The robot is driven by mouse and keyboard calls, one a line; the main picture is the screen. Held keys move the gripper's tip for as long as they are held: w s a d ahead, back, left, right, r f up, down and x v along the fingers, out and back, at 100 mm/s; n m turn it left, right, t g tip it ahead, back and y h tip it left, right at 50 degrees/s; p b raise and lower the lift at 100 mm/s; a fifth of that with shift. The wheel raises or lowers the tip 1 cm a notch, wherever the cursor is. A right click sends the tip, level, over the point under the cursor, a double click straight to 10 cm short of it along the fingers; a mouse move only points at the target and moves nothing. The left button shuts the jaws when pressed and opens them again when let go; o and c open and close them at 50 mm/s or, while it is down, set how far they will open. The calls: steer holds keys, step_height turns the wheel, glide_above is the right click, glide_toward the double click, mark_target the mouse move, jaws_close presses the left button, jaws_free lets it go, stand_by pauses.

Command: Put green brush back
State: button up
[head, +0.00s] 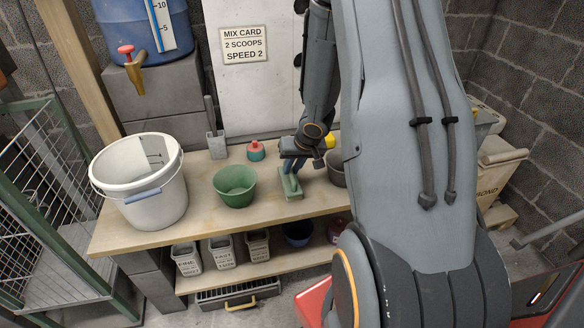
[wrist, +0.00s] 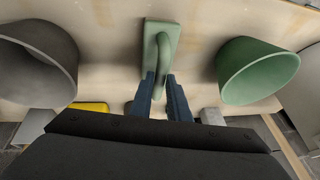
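The green brush (head: 289,187), a flat block with an arched handle, lies on the wooden bench, right of the green bowl. In the wrist view its block (wrist: 174,28) and handle (wrist: 163,48) show near the top middle. My gripper (head: 291,167) points down at it. In the wrist view my gripper's two blue fingers (wrist: 162,76) stand on either side of the handle, close to it. I cannot tell whether they press on it. The block appears to rest on the bench top.
A green bowl (head: 236,186) and a white bucket (head: 140,190) stand to the left. A dark grey bowl (head: 337,172) stands close on the right. A red-topped teal item (head: 256,151) and a grey holder (head: 216,146) are behind. Labelled bins (head: 222,250) sit on the lower shelf.

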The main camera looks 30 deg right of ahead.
steer(key=o, duration=0.3)
steer(key=shift+r, duration=0.1)
steer(key=s+a+r+h+p, duration=0.1)
steer(key=s+r+p, duration=0.25)
steer(key=r, duration=0.35)
steer(key=s+r+h+p, duration=0.15)
steer(key=r+p, duration=0.25)
steer(key=r, duration=0.4)
steer(key=s+a+r+n+g+y, duration=0.1)
steer(key=s+a+r+g, duration=0.1)
steer(key=s+a, duration=0.6)
steer(key=s+a+r+n+g+y, duration=0.1)
steer(key=s+a+r+n+g, duration=0.1)
steer(key=s+a+r, duration=0.3)
steer(key=s+a, duration=0.3)
steer(key=shift+s+a+n, duration=0.25)
steer(key=shift+n, duration=0.05)
